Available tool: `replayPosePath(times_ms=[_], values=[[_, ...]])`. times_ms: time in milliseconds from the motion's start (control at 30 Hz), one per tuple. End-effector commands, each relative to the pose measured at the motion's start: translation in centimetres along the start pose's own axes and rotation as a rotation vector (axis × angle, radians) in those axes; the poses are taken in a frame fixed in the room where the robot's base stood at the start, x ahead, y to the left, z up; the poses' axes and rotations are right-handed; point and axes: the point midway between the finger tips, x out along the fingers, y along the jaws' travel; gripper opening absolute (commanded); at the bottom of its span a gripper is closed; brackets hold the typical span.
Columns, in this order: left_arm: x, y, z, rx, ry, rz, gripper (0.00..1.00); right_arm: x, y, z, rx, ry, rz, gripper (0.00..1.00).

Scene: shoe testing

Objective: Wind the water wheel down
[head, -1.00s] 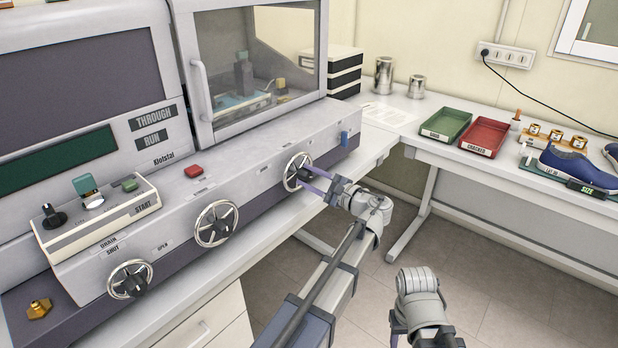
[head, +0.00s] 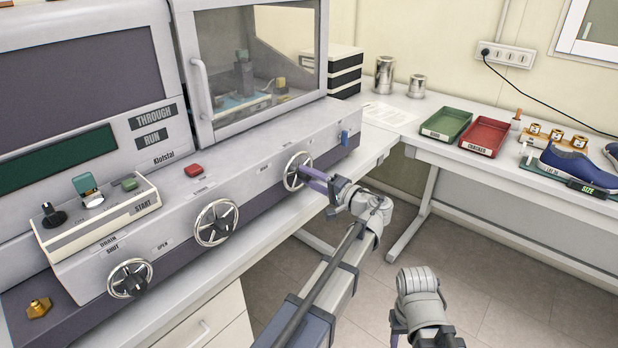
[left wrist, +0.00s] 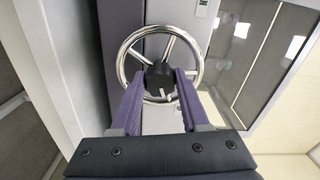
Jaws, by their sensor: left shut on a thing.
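Three chrome handwheels with dark hubs sit along the machine's front. The right-hand wheel (head: 291,171) has my left gripper (head: 308,176) at it. In the left wrist view, this wheel (left wrist: 125,52) faces me, and the two purple fingers of my left gripper (left wrist: 159,78) are shut on its black hub (left wrist: 159,72). The middle wheel (head: 199,232) and the left wheel (head: 113,283) are untouched. I cannot read the small label by the held wheel. My right gripper is mostly cut off at the lower edge of the head view, so its jaws cannot be judged.
A control box (head: 100,225) and a red button (head: 194,170) sit on the machine's ledge. A blue switch (head: 345,138) is right of the held wheel. Green (head: 446,124) and red (head: 485,136) trays and a blue shoe (head: 566,163) stand on the side table. The floor between is open.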

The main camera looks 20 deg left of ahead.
Motion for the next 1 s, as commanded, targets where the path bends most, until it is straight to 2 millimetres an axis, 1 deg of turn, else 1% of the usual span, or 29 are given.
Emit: replayPosePath(times_ms=[200,400,933,967,1000], values=[[-0.05,0.12,0.1,-0.105,-0.001,0.003,0.0,0.06,-0.01,0.0,0.0,0.0,0.0,0.5],[-0.06,0.14,0.1,-0.155,-0.001,0.004,0.0,0.07,-0.01,0.0,0.0,0.0,0.0,0.5],[-0.07,0.16,0.12,-0.172,-0.002,0.004,0.0,0.08,-0.01,0.0,0.0,0.0,0.0,0.5],[-0.06,0.16,0.13,-0.172,-0.002,0.004,0.49,0.08,-0.01,0.0,0.0,0.0,0.0,0.5],[-0.06,0.15,0.12,-0.171,-0.002,0.004,0.53,0.08,-0.01,0.0,0.0,0.0,0.0,0.5]])
